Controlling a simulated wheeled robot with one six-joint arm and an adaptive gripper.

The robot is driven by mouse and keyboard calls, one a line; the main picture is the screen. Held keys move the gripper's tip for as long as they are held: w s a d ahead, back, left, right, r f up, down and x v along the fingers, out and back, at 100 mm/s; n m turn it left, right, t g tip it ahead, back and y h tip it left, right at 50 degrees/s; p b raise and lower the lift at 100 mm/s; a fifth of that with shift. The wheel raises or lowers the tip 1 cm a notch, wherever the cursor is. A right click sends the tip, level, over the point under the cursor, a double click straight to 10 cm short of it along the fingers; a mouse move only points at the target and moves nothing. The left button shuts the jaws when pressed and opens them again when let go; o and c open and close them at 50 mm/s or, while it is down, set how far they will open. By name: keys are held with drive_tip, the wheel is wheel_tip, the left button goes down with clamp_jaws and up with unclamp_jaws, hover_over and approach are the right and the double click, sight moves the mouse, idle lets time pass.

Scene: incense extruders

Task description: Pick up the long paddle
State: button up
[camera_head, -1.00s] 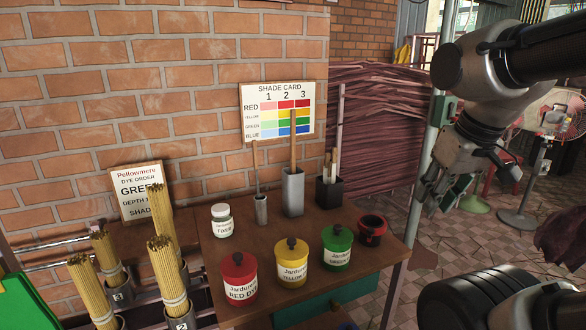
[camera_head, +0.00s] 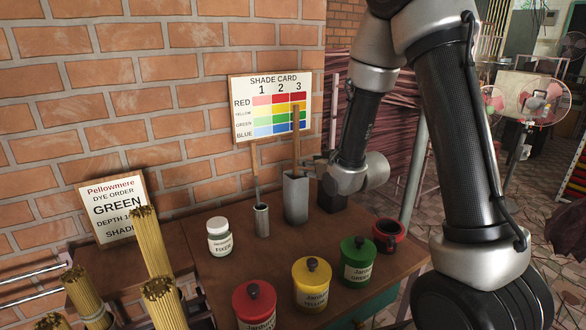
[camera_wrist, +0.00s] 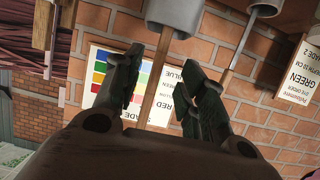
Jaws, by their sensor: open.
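The long paddle (camera_head: 296,134) stands upright in a tall grey square holder (camera_head: 296,198) at the back of the brown table. Its flat wooden shaft (camera_wrist: 153,88) shows between my fingers in the wrist view, which is turned nearly upside down. My gripper (camera_wrist: 163,65) is open, with one finger on each side of the shaft. I cannot tell whether either finger touches it. In the head view, my gripper (camera_head: 314,166) reaches in from the right just above the holder, partly hidden by my wrist.
A shorter stick stands in a small grey cup (camera_head: 261,220) left of the holder. A black box (camera_head: 332,197) is close on the right, behind my wrist. Red (camera_head: 254,305), yellow (camera_head: 312,285) and green (camera_head: 358,262) jars stand in front. A shade card (camera_head: 270,106) hangs behind.

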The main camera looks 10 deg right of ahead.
sight(297, 131)
wheel_tip(297, 131, up, 8)
drive_tip(key=w+a+t+y, duration=0.1)
drive_tip(key=w+t, duration=0.1)
drive_tip(key=t, duration=0.1)
drive_tip(key=shift+t, duration=0.3)
drive_tip(key=x, duration=0.7)
drive_tip(key=shift+w+r, duration=0.2)
drive_tip(key=shift+r, duration=0.05)
clamp_jaws()
